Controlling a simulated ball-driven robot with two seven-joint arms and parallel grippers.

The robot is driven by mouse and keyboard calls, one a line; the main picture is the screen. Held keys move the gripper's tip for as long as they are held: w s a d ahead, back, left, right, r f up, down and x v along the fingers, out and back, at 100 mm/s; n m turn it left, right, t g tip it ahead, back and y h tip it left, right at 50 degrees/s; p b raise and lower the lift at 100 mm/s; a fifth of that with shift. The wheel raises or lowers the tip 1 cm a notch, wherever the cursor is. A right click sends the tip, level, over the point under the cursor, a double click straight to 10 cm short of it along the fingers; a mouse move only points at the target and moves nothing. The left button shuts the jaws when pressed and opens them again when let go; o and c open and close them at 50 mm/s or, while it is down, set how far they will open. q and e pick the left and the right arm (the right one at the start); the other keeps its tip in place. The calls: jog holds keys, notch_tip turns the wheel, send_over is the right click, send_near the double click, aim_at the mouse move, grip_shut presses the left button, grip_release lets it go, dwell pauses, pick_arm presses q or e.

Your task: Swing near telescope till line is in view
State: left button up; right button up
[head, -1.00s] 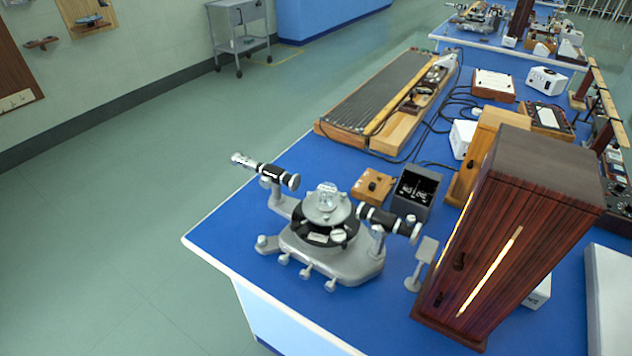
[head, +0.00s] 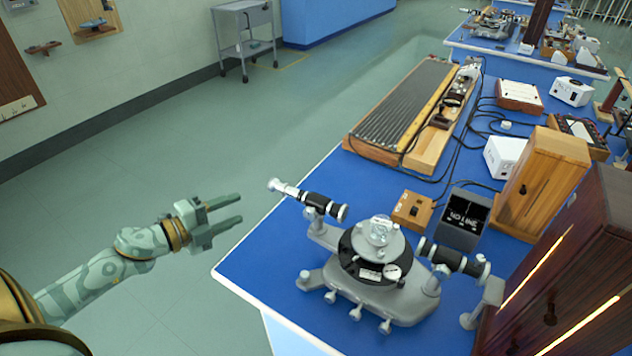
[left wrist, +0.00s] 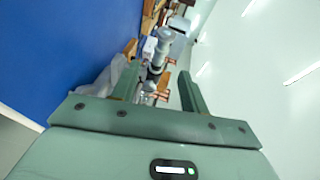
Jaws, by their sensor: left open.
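The spectrometer (head: 378,265) stands on the near corner of the blue bench. It has a grey base, a black round table and a clear piece on top. One black and silver telescope tube (head: 308,200) points out to the left on its arm. A second tube (head: 453,258) sits at the right, toward the dark wooden box. My left gripper (head: 240,210) is open and empty, left of the left tube and apart from it, beyond the bench edge. In the left wrist view a tube (left wrist: 160,55) shows between the open fingers, farther off. My right gripper is not in view.
The dark wooden box (head: 575,280) with glowing slits stands close right of the spectrometer. A long ribbed wooden board (head: 405,110) lies farther back. The floor at left is clear.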

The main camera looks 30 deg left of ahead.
pick_arm(q)
jog(key=d+m+h, duration=0.1)
jog(key=d, duration=0.1)
send_near(289, 194)
jog(key=w, duration=0.2)
jog(key=b+x, duration=0.1)
jog(key=x, duration=1)
jog(key=shift+d+f, duration=0.25)
jog(key=shift+d, duration=0.05)
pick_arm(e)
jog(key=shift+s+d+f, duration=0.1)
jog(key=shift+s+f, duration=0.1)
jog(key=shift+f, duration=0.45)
pick_arm(q)
jog(key=shift+s, duration=0.1)
jog(key=shift+c, duration=0.8)
grip_shut()
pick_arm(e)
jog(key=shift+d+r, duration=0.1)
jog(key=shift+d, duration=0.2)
